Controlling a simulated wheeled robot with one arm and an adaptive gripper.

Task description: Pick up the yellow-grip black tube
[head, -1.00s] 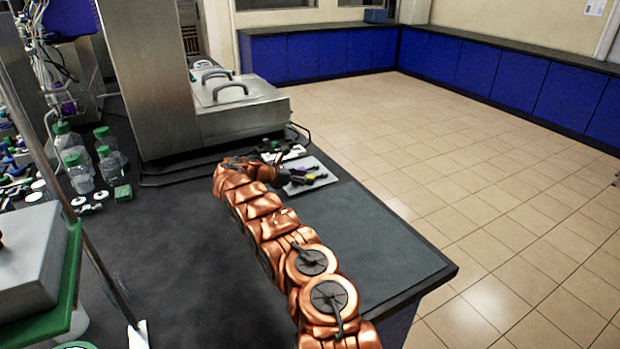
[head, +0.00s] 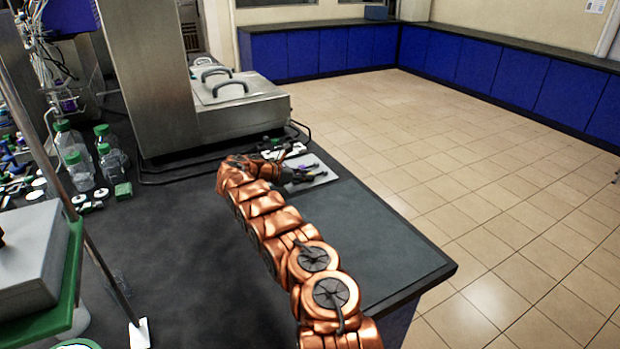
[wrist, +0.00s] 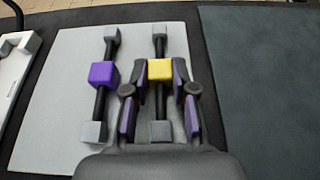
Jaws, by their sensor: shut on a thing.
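The yellow-grip black tube (wrist: 160,70) is a thin black rod with a yellow block at its middle and grey end pieces, seen in the wrist view over a pale grey mat (wrist: 65,65). My gripper (wrist: 160,84) has one dark, purple-padded finger on each side of the yellow block and is shut on it. I cannot tell whether the tube is clear of the mat. A similar tube with a purple grip (wrist: 103,74) lies just left, close to my left finger. In the head view my gripper (head: 298,174) is small and over the mat (head: 322,181).
A white tray-like item (wrist: 14,65) lies left of the mat. The dark bench top (head: 370,250) is bare to the right, ending at an edge above the tiled floor. A steel instrument (head: 230,105) stands behind, and green-capped bottles (head: 75,155) stand left.

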